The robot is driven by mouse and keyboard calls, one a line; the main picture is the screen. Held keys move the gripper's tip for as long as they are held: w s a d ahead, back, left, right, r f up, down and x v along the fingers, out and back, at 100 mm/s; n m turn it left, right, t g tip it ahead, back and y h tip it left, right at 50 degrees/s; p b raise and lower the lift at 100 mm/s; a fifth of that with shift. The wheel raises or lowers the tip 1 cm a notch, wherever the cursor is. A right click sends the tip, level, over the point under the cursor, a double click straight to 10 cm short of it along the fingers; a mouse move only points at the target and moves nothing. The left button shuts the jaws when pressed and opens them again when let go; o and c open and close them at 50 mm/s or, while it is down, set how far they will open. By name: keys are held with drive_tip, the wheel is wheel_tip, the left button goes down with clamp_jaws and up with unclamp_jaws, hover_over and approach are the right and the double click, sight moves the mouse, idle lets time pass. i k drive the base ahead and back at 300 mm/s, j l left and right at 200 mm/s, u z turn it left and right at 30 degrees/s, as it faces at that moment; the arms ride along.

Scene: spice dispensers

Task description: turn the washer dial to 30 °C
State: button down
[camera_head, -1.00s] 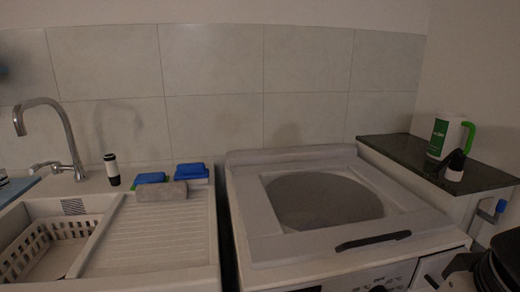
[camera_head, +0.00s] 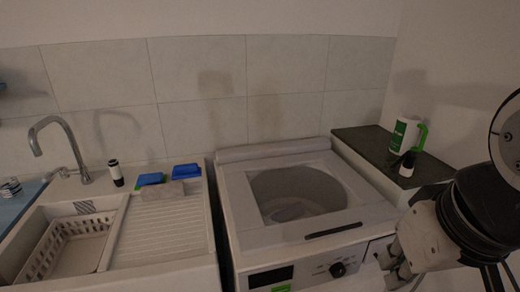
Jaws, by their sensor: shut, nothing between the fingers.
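The washer (camera_head: 232,215) stands in the middle, with a white front panel below its lid. The dial (camera_head: 337,270) is a dark round knob on that front panel, right of a dark display (camera_head: 270,277). Small markings sit around the dial, too small to read, so its setting cannot be told. My gripper (camera_head: 391,264) is at the lower right, to the right of the dial and apart from it in the picture. Its fingers are small and partly hidden by the wrist; it is shut and holds nothing.
A dark-topped counter (camera_head: 365,145) at right holds a white and green jug (camera_head: 402,134) and a small dark-and-white bottle (camera_head: 407,164). Left of the washer is a sink unit with a white basket (camera_head: 65,250), blue sponges (camera_head: 186,171) and a faucet (camera_head: 57,119).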

sight(337, 271)
drive_tip(key=k+j+u, duration=0.1)
drive_tip(key=j, duration=0.4)
drive_tip(key=k+j, duration=0.1)
drive_tip(key=j, duration=0.4)
drive_tip(key=k+j+u, duration=0.15)
drive_tip(key=j, duration=0.4)
